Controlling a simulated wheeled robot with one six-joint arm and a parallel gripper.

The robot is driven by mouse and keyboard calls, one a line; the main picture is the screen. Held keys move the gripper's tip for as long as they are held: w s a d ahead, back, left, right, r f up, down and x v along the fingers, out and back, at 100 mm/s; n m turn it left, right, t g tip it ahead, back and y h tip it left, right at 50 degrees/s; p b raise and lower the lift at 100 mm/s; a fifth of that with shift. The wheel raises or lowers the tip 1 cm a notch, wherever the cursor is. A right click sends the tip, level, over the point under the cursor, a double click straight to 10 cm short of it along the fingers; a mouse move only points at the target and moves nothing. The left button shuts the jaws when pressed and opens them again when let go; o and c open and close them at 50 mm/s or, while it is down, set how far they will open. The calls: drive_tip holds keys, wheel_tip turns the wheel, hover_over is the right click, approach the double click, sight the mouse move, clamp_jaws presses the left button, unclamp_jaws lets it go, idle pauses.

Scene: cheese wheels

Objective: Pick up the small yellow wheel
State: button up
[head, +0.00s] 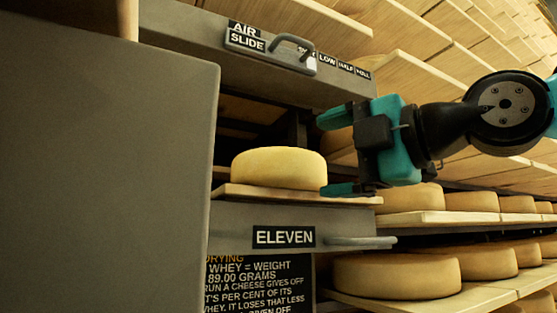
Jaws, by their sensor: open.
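A small pale yellow cheese wheel (279,168) lies flat on a wooden board (262,192) in the grey cabinet's opening, above the label "ELEVEN". My gripper (333,153) comes in from the right with its two teal fingers spread apart, one above the other. The upper fingertip is above and right of the wheel. The lower fingertip is just right of the wheel's lower edge, near the board. Nothing is between the fingers. I cannot tell whether the lower finger touches the wheel or the board.
A grey panel (105,165) fills the left. Handles stick out at the "AIR SLIDE" label (246,36) and beside "ELEVEN" (284,237). Larger tan wheels (397,276) sit on wooden shelves at the right. A black text board (259,284) is below the drawer.

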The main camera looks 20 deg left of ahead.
sight(303, 162)
drive_tip(key=p+x, duration=0.4)
drive_tip(key=x, duration=0.1)
drive_tip(key=shift+s+a, duration=0.15)
drive_tip(key=shift+a, duration=0.2)
drive_tip(key=shift+a+f, duration=0.2)
drive_tip(key=shift+a, duration=0.05)
drive_tip(key=shift+c, duration=0.4)
drive_tip(key=c, duration=1.4)
drive_tip(key=shift+r, duration=0.15)
drive_tip(key=shift+c, duration=0.7)
drive_tip(key=shift+r, duration=0.15)
